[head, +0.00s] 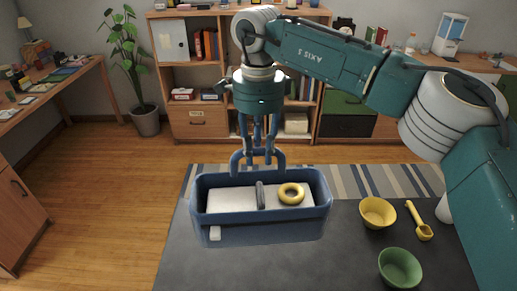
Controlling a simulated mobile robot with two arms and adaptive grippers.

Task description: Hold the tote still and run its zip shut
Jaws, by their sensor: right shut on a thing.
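Inside are white contents (225,197), a yellow ring (291,194) and an upright grey piece (260,194). A small white tab (215,233) shows on its front wall. I cannot make out a zip. My right gripper (258,170) points down at the middle of the tote's far rim, its blue fingers shut on the tote there. The exact contact is hard to see. My left gripper is not in view.
A yellow bowl (377,213), a yellow scoop-like tool (418,220) and a green bowl (399,268) are on the table (200,270) to the right of the tote. The table's front left is clear.

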